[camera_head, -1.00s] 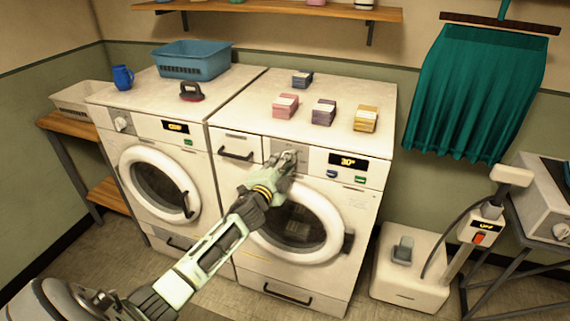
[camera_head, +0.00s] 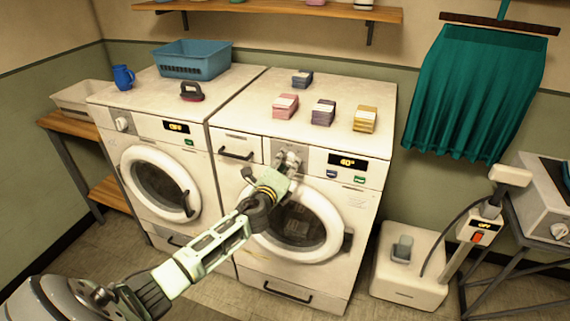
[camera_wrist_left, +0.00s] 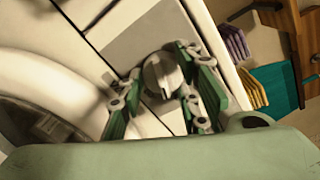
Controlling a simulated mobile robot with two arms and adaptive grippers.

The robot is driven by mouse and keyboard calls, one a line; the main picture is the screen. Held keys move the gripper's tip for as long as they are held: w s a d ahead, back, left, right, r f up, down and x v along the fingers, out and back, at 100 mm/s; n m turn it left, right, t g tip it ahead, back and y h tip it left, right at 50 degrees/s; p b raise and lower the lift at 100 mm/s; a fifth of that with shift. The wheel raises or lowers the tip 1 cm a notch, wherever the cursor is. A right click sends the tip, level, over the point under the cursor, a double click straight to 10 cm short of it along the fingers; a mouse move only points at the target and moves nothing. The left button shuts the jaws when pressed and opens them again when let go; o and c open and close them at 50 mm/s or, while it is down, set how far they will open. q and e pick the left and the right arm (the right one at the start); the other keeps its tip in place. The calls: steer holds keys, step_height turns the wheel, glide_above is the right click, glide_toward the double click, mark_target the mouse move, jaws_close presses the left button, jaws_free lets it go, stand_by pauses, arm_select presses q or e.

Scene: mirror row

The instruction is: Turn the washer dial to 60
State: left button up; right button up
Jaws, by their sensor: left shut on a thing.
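The washer dial (camera_wrist_left: 163,75) is a round grey knob with a raised ridge, on the grey panel of the right-hand washer (camera_head: 315,270). The washer's display (camera_head: 348,161) reads about 40°. My left gripper (camera_head: 289,160) reaches up to the panel and is shut on the dial. In the left wrist view its green-padded fingers stand on either side of the dial. In the head view the gripper hides most of the dial. My right gripper is not in view.
A second washer (camera_head: 160,190) on the left shows OFF. Several small stacked packs, such as a pink one (camera_head: 285,106), stand on the right washer's top. A blue basket (camera_head: 192,60) and a blue mug (camera_head: 123,77) are on the left washer. A handle (camera_head: 236,153) is left of the dial.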

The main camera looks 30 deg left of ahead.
arm_select(q)
steer(key=m, duration=0.3)
steer(key=m+p, duration=0.1)
steer(key=m, duration=0.1)
steer(key=shift+s+f+y, duration=0.15)
steer(key=shift+f+y, duration=0.15)
steer(key=shift+f, duration=0.05)
steer(key=shift+m, duration=1.1)
steer(key=shift+a+r+m, duration=0.1)
steer(key=shift+m, duration=0.2)
steer(key=o, duration=1.1)
steer(key=shift+a+r, duration=0.1)
steer(key=shift+a, duration=0.05)
steer(key=shift+c, duration=0.2)
steer(key=shift+r, duration=0.1)
